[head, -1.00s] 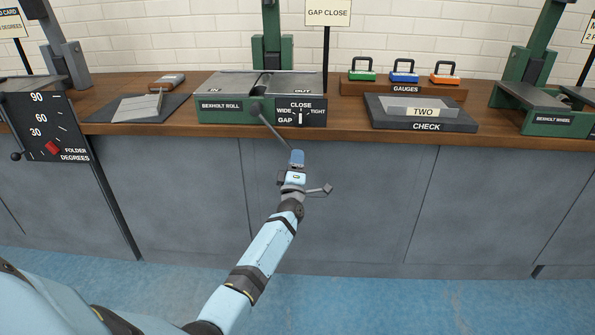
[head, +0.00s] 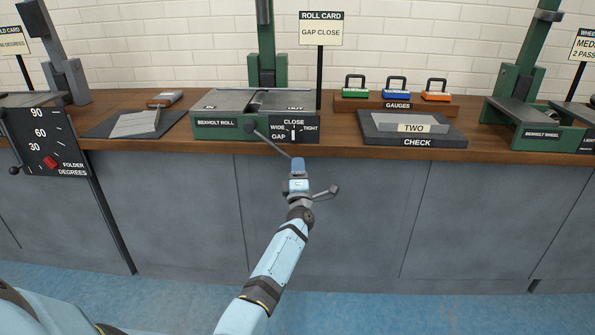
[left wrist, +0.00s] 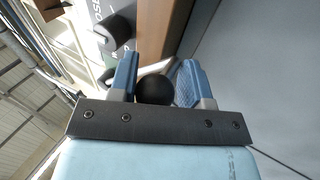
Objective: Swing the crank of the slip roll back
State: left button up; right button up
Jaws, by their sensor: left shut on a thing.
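The slip roll (head: 225,128), labelled BEXHOLT ROLL, stands on the bench. Its crank (head: 272,143) runs from a hub on the front face down and right, out past the bench edge. My left gripper (head: 298,166) is at the crank's outer end, in front of the bench. In the left wrist view, the round black knob (left wrist: 155,89) sits between the two blue fingers of the left gripper (left wrist: 153,82), which are shut on it. The gap dial (head: 293,133) on the roll's front has its pointer upright towards CLOSE. My right gripper is not in view.
A roll card (head: 320,32) reading GAP CLOSE stands behind the roll. A check block (head: 412,128) and gauges (head: 396,92) are to the right, with the wheel machine (head: 540,130) beyond. A folder dial (head: 45,142) is at left. The bench front (head: 350,220) is close behind my left arm.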

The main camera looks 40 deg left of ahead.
pick_arm(q)
jog(key=shift+w+d+r, duration=0.1)
jog(key=shift+d+r, duration=0.05)
jog(key=shift+r, duration=0.35)
jog(key=o, duration=1.1)
jog(key=shift+d+r, duration=0.1)
jog(key=shift+f, duration=0.25)
